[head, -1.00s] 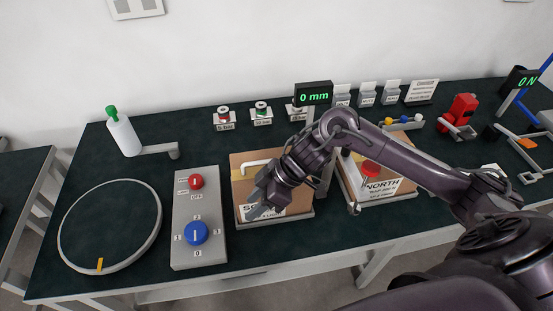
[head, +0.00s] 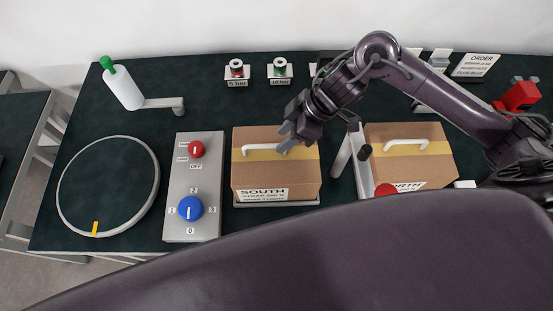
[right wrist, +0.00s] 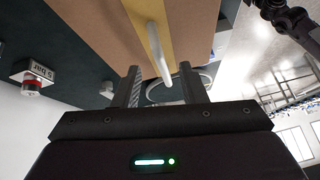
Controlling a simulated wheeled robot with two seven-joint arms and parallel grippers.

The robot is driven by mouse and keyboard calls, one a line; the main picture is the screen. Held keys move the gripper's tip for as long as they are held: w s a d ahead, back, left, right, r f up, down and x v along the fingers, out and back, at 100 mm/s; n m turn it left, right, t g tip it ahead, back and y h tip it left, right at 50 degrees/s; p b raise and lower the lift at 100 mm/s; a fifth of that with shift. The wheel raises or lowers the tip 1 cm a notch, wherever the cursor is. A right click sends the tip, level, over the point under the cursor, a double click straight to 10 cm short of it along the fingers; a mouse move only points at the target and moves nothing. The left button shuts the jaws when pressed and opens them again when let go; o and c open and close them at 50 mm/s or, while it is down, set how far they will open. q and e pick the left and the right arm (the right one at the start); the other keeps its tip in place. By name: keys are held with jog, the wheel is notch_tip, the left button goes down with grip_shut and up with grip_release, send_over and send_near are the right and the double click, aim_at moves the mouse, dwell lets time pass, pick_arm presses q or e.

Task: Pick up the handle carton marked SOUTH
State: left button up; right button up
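The SOUTH carton (head: 262,178) is a brown box with yellow tape, a white label (head: 263,195) on its front and a white handle on top. It stands on a pale base right of the switch panel. My right gripper (head: 287,137) is at the right end of the handle (head: 258,149). In the right wrist view, the right gripper (right wrist: 162,86) is open, its two dark fingers apart. The white handle (right wrist: 158,50) shows between them, with a gap on each side; exact depth is hard to tell. My left gripper is not in view.
The NORTH carton (head: 410,160) stands to the right, beyond a grey post (head: 345,152). A grey panel (head: 179,222) with red and blue knobs is left of SOUTH. Further left are a ring (head: 62,185) and a white bottle (head: 122,88). My own purple link covers the lower picture.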

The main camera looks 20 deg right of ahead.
aim_at(275, 146)
jog(key=p+x, duration=0.1)
jog(key=x, duration=0.2)
jog(key=shift+s+a+f, duration=0.1)
jog(key=shift+a+f, duration=0.3)
jog(key=shift+f, duration=0.4)
grip_shut()
jog(key=shift+w, duration=0.2)
dwell(0.5)
jog(key=shift+w+r, duration=0.1)
jog(key=shift+r, duration=0.1)
